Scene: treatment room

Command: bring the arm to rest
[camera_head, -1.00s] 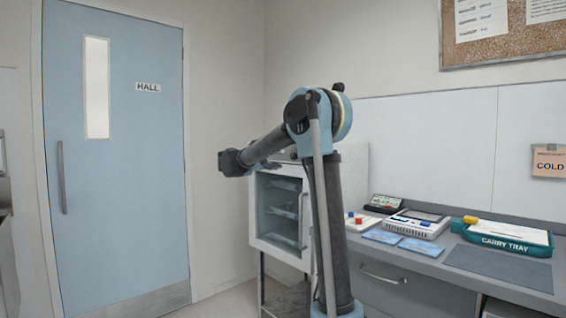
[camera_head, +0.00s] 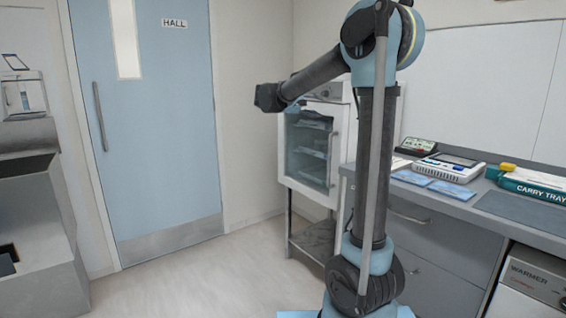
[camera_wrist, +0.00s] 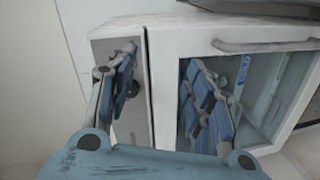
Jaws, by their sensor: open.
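My arm stands upright from its base in the head view, with its forearm bent down to the left and its dark wrist end in front of the glass-fronted cabinet (camera_head: 333,160). The gripper's fingers cannot be made out there. In the wrist view, my gripper (camera_wrist: 160,78) is open, its two fingers well apart with blue pads. Nothing is held between them. The white cabinet with its glass door and handle (camera_wrist: 265,46) fills the view beyond the fingers; I cannot tell the exact gap.
A grey counter (camera_head: 447,206) on the right bears blue packets (camera_head: 411,177), a white device (camera_head: 447,167) and a green carry tray (camera_head: 532,186). A warmer (camera_head: 533,284) stands below. The blue hall door (camera_head: 150,130) is shut. The floor (camera_head: 210,280) before it is clear.

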